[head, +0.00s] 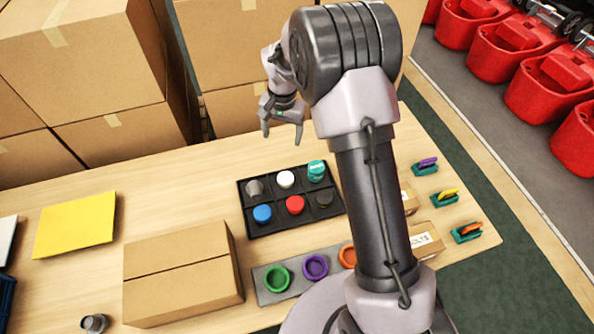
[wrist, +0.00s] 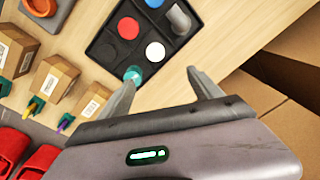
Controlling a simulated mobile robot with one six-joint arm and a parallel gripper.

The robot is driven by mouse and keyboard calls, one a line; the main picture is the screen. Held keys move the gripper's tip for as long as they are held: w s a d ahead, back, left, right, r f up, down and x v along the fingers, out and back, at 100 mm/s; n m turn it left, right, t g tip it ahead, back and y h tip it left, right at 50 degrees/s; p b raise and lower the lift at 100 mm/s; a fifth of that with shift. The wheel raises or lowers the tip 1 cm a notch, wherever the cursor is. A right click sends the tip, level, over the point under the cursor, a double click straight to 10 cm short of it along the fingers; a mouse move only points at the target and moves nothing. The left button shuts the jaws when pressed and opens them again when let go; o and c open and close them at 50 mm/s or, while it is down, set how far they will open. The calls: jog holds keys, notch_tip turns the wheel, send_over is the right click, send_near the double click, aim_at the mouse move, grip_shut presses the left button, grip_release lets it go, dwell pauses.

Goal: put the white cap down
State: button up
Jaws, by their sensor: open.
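The white cap (head: 285,179) sits in the back middle compartment of a black tray (head: 285,227) on the wooden table. In the wrist view the white cap (wrist: 155,51) shows just beyond the fingertips, apart from them. My gripper (head: 282,136) is open and empty, above the table just behind the tray. In the wrist view its two fingers (wrist: 161,80) are spread with nothing between them.
The tray also holds grey (head: 254,188), teal (head: 316,171), blue (head: 262,214), red (head: 294,205) and black (head: 324,198) pieces. A closed carton (head: 182,275) and yellow sheet (head: 75,225) lie left. Stacked boxes (head: 85,60) stand behind. The table behind the tray is clear.

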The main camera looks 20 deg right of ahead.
jog(key=s+a+r+t, duration=0.1)
jog(key=s+r, duration=0.4)
jog(key=r, duration=0.3)
jog(key=s+r+t, duration=0.1)
jog(key=s+r, duration=0.4)
jog(key=r, duration=0.3)
jog(key=s+a+r+n+t, duration=0.1)
jog(key=s+r, duration=0.2)
jog(key=s, duration=0.8)
jog(key=s+a+r+n+t+y, duration=0.1)
jog(key=s+r, duration=0.2)
jog(key=s, duration=0.8)
jog(key=shift+a+r+t+y, duration=0.15)
jog(key=shift+r+t+y, duration=0.15)
jog(key=shift+t, duration=0.1)
jog(key=shift+s, duration=0.1)
